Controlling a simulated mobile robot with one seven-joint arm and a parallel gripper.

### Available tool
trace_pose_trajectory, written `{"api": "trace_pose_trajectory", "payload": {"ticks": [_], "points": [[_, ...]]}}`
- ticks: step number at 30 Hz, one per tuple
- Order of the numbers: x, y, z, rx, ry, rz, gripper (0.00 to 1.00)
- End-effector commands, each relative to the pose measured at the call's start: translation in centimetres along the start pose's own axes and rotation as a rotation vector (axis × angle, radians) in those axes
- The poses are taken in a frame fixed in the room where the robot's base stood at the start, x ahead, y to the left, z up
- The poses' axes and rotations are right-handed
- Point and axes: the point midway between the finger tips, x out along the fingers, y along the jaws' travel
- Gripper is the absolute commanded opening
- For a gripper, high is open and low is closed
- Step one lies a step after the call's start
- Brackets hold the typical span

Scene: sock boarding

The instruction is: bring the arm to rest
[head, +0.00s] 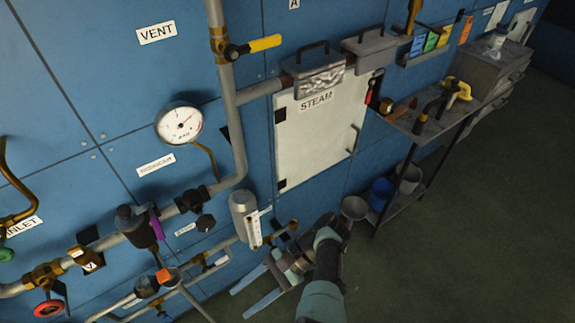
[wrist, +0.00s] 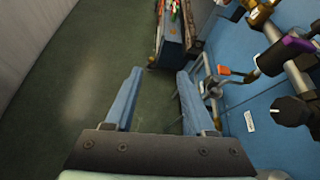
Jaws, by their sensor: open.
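My gripper (head: 252,289) is in the lower middle of the head view, in front of the lower part of the blue panel wall. Its two long blue fingers are apart, with nothing seen between them. My arm comes in from the bottom of the head view.
Pipes and valves run along the blue wall, including a yellow-handled valve (head: 262,43) and a red handwheel (head: 48,308). A gauge (head: 180,125) and a white STEAM door (head: 315,135) are above. A shelf cart (head: 430,125) stands right. The floor (head: 480,230) at right is clear.

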Motion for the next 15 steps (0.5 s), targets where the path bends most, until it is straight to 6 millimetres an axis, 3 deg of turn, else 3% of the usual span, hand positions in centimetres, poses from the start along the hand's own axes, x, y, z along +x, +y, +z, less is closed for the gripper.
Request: {"api": "trace_pose_trajectory", "payload": {"ticks": [5,9,12,15], "points": [[-4.1,-3.4,-3.5,-0.135,0.273,-0.051,0.55],[-9.6,-7.2,-5.5,-0.286,0.554,-0.103,0.55],[-14.6,-10.4,-5.5,-0.412,0.784,-0.143,0.55],[-19.8,-13.6,-3.9,-0.545,1.013,-0.184,0.55]]}}
